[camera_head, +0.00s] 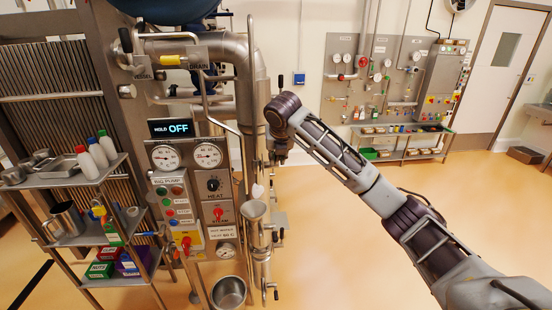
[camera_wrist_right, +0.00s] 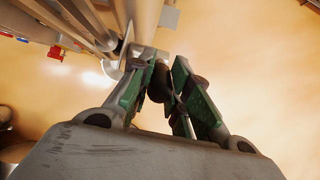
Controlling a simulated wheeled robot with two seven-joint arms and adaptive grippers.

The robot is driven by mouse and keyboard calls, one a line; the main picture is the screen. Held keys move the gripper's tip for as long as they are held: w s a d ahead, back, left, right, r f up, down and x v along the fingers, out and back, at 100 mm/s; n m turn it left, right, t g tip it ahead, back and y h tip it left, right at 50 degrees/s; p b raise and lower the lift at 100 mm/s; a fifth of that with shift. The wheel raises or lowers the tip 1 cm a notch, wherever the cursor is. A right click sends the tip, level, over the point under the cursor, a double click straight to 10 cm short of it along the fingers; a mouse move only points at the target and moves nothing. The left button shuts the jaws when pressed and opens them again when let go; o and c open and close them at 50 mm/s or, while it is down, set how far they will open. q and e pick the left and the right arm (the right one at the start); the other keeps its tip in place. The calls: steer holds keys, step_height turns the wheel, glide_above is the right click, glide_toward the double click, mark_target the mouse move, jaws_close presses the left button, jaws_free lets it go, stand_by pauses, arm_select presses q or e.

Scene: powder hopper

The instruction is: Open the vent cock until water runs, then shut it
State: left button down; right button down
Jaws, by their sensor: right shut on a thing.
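My right gripper (camera_head: 281,150) hangs at the end of my right arm, beside the steel pipework right of the control panel. In the right wrist view its green fingers (camera_wrist_right: 165,80) are closed together on a small dark piece that looks like the vent cock's handle (camera_wrist_right: 159,76). The fingers hide most of it, so the angle of the cock is unclear. A steel funnel (camera_head: 254,210) stands on the pipework below and left of the gripper. I see no running water. My left gripper is not in view.
The control panel (camera_head: 181,210) with gauges, buttons and a display reading OFF stands left of the pipes. A steel bucket (camera_head: 229,292) is below it. A shelf rack (camera_head: 75,168) with bottles is at left.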

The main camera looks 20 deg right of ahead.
steer(key=shift+w+d+r, duration=0.1)
steer(key=shift+w+r, duration=0.05)
steer(key=shift+r, duration=0.05)
stand_by(0.3)
steer(key=c, duration=1.5)
jaws_free()
steer(key=shift+c, duration=0.2)
steer(key=shift+o, duration=1.2)
steer(key=shift+f, duration=0.15)
steer(key=v, duration=1.2)
steer(key=shift+w, duration=0.15)
